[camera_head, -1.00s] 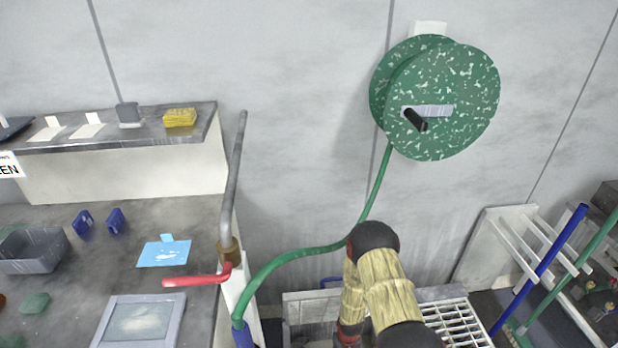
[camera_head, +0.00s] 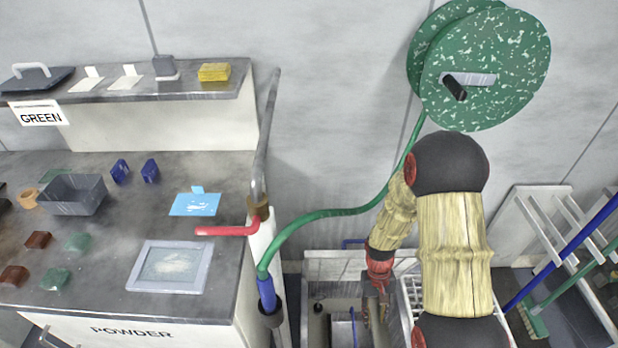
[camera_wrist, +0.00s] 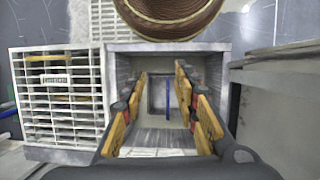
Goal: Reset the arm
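My arm rises at the right of the head view, its elbow bent over and its forearm slanting down to my gripper (camera_head: 376,308). The gripper hangs over a grey-walled basin (camera_head: 345,262), pointing down. In the wrist view my gripper (camera_wrist: 163,85) has its two yellow-and-black fingers wide apart, with nothing between them. The basin (camera_wrist: 215,75) lies below them, with a blue upright bar inside. A brown rounded object (camera_wrist: 170,18) shows at the top of the wrist view; I cannot tell what it is.
A green hose reel (camera_head: 490,70) hangs on the wall; its green hose (camera_head: 330,212) runs behind my arm to a stand. A red lever (camera_head: 228,231) juts over the dark bench (camera_head: 110,240) at left. A white rack (camera_head: 545,215) and brooms stand at right.

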